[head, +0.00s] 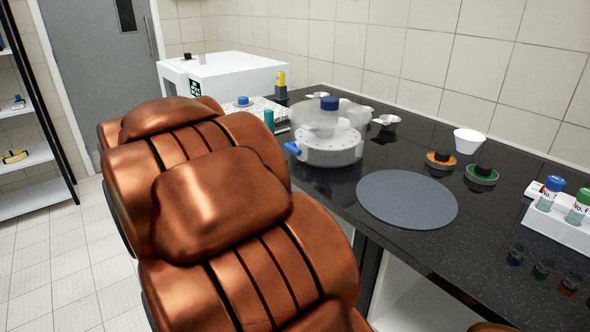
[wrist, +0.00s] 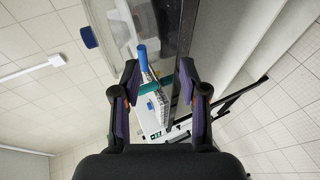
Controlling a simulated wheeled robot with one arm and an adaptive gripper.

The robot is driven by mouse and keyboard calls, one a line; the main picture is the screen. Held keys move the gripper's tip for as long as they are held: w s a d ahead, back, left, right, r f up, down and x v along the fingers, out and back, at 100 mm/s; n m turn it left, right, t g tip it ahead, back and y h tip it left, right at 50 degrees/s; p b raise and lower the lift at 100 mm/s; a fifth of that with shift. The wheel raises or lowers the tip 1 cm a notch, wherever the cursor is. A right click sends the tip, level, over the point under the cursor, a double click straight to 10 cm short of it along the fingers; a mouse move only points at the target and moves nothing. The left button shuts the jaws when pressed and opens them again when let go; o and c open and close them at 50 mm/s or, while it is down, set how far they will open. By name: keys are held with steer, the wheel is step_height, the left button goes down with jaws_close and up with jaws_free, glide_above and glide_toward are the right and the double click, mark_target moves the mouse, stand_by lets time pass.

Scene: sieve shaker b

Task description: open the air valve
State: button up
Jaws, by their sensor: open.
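The air valve appears as a blue lever (head: 291,148) on the left side of a round white shaker base (head: 331,157) with a clear dome (head: 318,118) and blue knob (head: 329,103). In the wrist view, the blue lever (wrist: 141,54) appears just beyond the fingertips, nearer the left one, and the blue knob (wrist: 88,36) is at upper left. My gripper (wrist: 159,66) is open with nothing between its pads. I cannot tell whether a finger touches the lever. In the head view my copper-coloured arm hides the gripper.
A teal bottle (head: 269,120) stands left of the shaker; its teal shape (wrist: 150,84) shows behind the lever. A white machine (head: 225,78) is at the back left. A grey round mat (head: 407,199) lies on the black counter (head: 330,190). Small sieves and a vial rack (head: 565,228) are right.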

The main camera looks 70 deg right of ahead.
mark_target(293, 151)
steer(key=shift+w+d+f+n+t+h+b, duration=0.15)
steer(key=shift+d+f+n+h+b, duration=0.25)
steer(key=shift+d, duration=2.15)
steer(key=shift+w+d+f+n+t+h+b, duration=0.15)
steer(key=shift+d+h+b, duration=0.35)
steer(key=shift+d, duration=2.05)
steer(key=shift+w+d+f+n+t+h+b, duration=0.15)
steer(key=shift+d+f+h+b, duration=0.3)
steer(key=shift+d, duration=2.1)
steer(key=shift+r, duration=0.1)
jaws_close()
